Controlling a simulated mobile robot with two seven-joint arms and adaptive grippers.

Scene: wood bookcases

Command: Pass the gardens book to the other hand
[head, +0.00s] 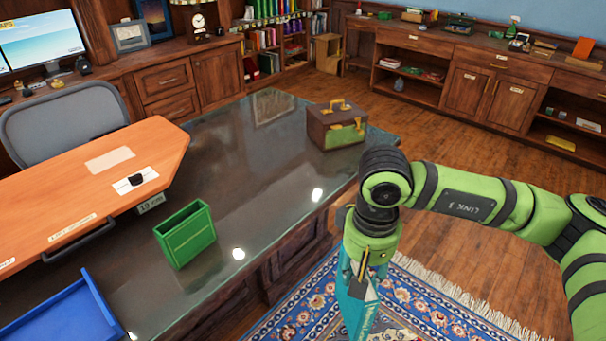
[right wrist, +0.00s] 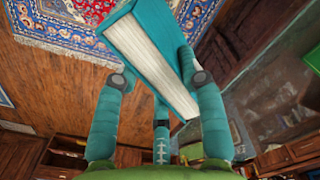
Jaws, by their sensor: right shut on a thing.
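The teal book (head: 355,318) hangs below my right gripper (head: 362,285) in the head view, in front of the dark desk and above the patterned rug. My right gripper (right wrist: 162,78) is shut on the book in the right wrist view. There the book (right wrist: 150,48) shows its cream page edges and teal covers between the fingers. Its title cannot be read, so I cannot tell by the text that it is the gardens book. My left gripper is in neither view.
The dark glossy desk (head: 262,160) bears a green open-topped holder (head: 186,236) and a brown and green case (head: 337,125). An orange board (head: 75,205) and a blue tray (head: 62,312) are at the left. The rug (head: 425,300) lies right of the desk.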

